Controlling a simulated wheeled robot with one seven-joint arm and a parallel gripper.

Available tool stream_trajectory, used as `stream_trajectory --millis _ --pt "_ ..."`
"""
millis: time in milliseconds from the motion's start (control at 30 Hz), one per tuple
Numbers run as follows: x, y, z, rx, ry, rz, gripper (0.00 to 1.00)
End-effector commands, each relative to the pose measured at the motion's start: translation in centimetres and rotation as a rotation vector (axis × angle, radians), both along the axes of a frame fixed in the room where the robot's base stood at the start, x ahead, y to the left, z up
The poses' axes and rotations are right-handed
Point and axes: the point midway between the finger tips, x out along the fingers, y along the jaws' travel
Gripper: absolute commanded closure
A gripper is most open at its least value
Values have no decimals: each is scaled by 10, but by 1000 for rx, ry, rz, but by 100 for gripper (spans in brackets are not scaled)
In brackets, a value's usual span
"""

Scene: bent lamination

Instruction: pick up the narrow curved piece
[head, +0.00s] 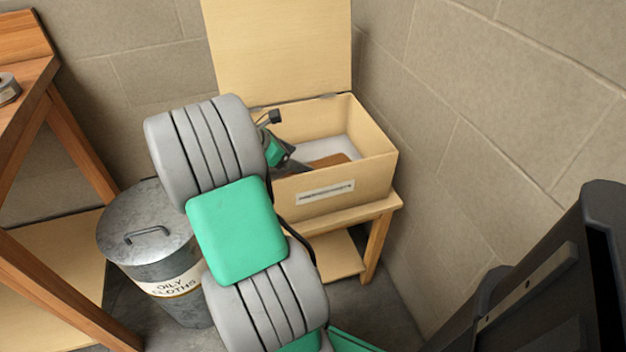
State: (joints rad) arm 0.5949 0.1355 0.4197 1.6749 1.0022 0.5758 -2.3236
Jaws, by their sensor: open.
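A brown wooden piece (328,160) lies inside the open pale wooden box (345,186), and only its upper part shows over the front wall. I cannot tell its full shape or whether it is the narrow curved piece. My gripper (294,166) is at the left part of the box opening, to the left of the brown piece. It is open, but my arm and the box wall hide most of it, including its fingertips. I cannot tell whether it touches the piece.
The box's lid (285,50) stands upright behind it. The box sits on a small wooden stand (376,246) near the right wall. A metal bin (125,216) labelled oily cloths stands left of my arm. A wooden bench (75,150) with a tape roll (8,88) is at far left.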

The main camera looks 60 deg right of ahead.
Motion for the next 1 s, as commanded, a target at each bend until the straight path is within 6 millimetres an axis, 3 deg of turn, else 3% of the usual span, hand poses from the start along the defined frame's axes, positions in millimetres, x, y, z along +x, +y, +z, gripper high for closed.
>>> stream_trajectory --millis 533,800,1000 --pt "-25 -39 -62 0 0 -3 18" --pt "-27 -44 -63 0 -1 1 18" --pt "-27 -44 -63 0 -1 1 35"
